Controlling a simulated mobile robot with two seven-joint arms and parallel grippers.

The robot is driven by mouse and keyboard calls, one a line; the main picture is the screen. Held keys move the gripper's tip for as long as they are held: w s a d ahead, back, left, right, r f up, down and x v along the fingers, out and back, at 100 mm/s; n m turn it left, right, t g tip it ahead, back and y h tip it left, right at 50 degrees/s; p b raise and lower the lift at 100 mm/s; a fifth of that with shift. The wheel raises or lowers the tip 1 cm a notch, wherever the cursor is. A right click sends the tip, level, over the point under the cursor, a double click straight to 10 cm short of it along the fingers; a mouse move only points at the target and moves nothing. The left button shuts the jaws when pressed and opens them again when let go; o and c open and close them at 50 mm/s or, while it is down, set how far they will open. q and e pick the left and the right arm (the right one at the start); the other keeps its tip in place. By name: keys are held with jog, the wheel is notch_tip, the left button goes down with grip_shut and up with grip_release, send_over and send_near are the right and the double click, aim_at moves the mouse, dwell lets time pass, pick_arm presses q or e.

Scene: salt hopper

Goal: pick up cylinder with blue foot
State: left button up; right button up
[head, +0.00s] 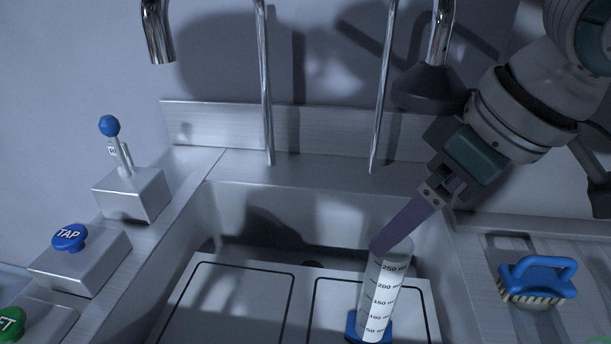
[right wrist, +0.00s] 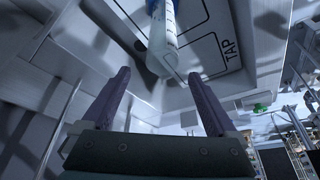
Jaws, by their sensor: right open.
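A clear measuring cylinder (head: 384,290) with a white graduated scale stands upright on its blue foot (head: 352,330) in the sink, on the right outlined panel. My right gripper (head: 380,245) comes down at a slant from the right, its purple fingertips at the cylinder's top rim. In the right wrist view, the open fingers (right wrist: 159,78) are apart, with the upper end of the cylinder (right wrist: 161,38) showing between and beyond the tips. I cannot tell whether a finger touches it. The foot is cut off in that view. My left gripper is out of view.
A blue-handled brush (head: 538,277) lies on the right counter. A blue-knobbed lever (head: 110,127), a blue TAP button (head: 69,237) and a green button (head: 10,322) line the left. Thin vertical pipes (head: 265,90) and a faucet (head: 157,35) hang behind. The left panel (head: 240,305) is clear.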

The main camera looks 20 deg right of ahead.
aim_at(378, 262)
jog(key=x, duration=0.4)
jog(key=shift+a+f, duration=0.1)
jog(key=shift+f, duration=0.15)
jog(key=x, duration=0.3)
jog(key=s+b+x, duration=0.1)
jog(key=x, duration=0.1)
jog(key=shift+f, duration=0.2)
jog(key=shift+c, duration=0.2)
grip_shut()
